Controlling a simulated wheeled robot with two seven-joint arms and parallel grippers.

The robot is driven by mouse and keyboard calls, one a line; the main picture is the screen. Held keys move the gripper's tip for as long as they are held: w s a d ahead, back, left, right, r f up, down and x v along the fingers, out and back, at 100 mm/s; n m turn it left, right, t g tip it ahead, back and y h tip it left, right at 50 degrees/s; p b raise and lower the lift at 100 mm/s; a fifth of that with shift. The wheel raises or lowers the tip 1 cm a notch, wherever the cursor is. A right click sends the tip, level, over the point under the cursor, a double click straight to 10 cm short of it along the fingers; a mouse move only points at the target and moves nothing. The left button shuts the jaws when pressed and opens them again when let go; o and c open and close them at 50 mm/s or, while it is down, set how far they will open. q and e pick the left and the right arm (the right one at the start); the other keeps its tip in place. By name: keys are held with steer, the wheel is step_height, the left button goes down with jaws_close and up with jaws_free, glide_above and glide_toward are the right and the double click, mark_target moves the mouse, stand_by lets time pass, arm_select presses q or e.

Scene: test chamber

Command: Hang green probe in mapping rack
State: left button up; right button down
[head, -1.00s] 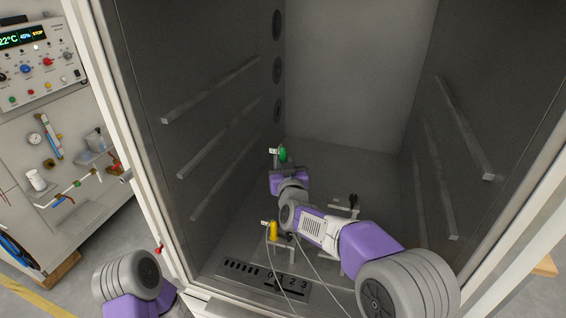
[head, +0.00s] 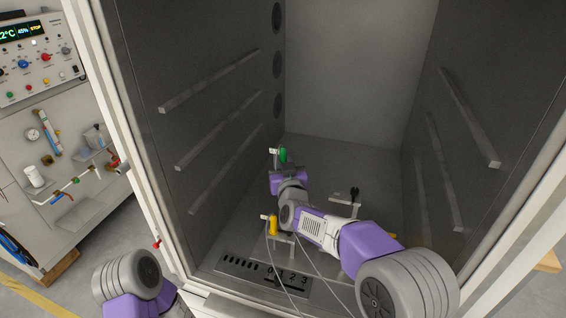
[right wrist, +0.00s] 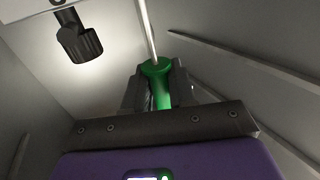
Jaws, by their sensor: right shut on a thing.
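The green probe (head: 283,154) shows past the end of my right arm, deep inside the chamber, with a small white tag beside it. My right gripper (right wrist: 158,92) is shut on the green probe (right wrist: 162,90), and a pale rod or cable runs up from the probe in the right wrist view. The mapping rack (head: 338,202) is a light frame low on the chamber floor, partly hidden by my right arm. A yellow probe (head: 273,225) is at its near left and a black probe (head: 354,193) at its right. My left gripper is out of view.
Shelf rails (head: 218,125) line both chamber walls. A dark plate (head: 265,275) with slots and numbers lies at the front of the floor. Thin cables run near the yellow probe. A black cylinder (right wrist: 78,38) hangs near a white plate in the right wrist view.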

steer(key=shift+f+b, duration=2.2)
steer(key=shift+f, duration=0.3)
steer(key=c, duration=0.8)
jaws_free()
steer(key=shift+c, duration=0.2)
steer(key=shift+d, duration=0.1)
steer(key=s+d, duration=0.1)
steer(key=s, duration=0.6)
steer(key=shift+s, duration=0.25)
